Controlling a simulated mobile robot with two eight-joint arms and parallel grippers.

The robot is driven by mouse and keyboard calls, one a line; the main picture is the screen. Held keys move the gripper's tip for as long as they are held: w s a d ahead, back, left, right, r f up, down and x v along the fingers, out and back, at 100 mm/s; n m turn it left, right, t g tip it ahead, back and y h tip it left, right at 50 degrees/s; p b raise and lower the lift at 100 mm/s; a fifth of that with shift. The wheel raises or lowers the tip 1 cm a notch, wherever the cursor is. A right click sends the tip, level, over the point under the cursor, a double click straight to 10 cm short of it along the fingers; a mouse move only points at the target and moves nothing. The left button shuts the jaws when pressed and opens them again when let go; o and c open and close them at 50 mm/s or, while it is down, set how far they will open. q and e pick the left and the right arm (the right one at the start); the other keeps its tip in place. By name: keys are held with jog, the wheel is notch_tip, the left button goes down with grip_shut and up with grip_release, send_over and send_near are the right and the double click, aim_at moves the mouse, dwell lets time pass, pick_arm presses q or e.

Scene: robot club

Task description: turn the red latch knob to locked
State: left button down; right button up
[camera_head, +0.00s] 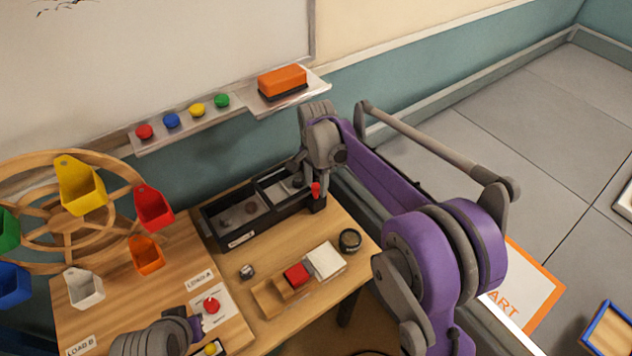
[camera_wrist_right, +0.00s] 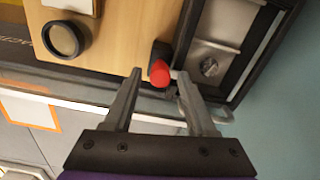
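My right gripper (camera_head: 306,182) is at the far right of the table, by a red-topped piece (camera_head: 316,190) in a small black block (camera_head: 317,205). In the right wrist view its fingers are open, with the red top (camera_wrist_right: 160,73) showing between their tips; I cannot tell whether they touch it.
A wooden wheel with coloured buckets (camera_head: 80,187) stands at the left. A black divided tray (camera_head: 240,240) lies along the wall. A wooden tray (camera_head: 265,302) with red and white blocks and a dark round container (camera_head: 350,240) are at front right. A yellow knob (camera_head: 212,349) is near the left gripper.

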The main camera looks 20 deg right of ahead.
aim_at(317, 187)
jog(key=shift+r, duration=0.15)
notch_tip(317, 187, up, 11)
jog(key=shift+f+p, duration=0.2)
jog(key=shift+p, duration=0.15)
dwell(0.5)
jog(key=s+d+r+n+t+p, duration=0.1)
jog(key=s+d+n+t, duration=0.15)
jog(key=s+n, duration=0.7)
jog(key=s+f+n+t, duration=0.1)
jog(key=s+f, duration=0.2)
jog(key=s, duration=0.5)
jog(key=s+f+n+t+p, duration=0.1)
jog(key=s+f, duration=0.3)
jog(key=s, duration=0.5)
jog(key=shift+s+n+t, duration=0.25)
jog(key=shift+n+t, duration=0.2)
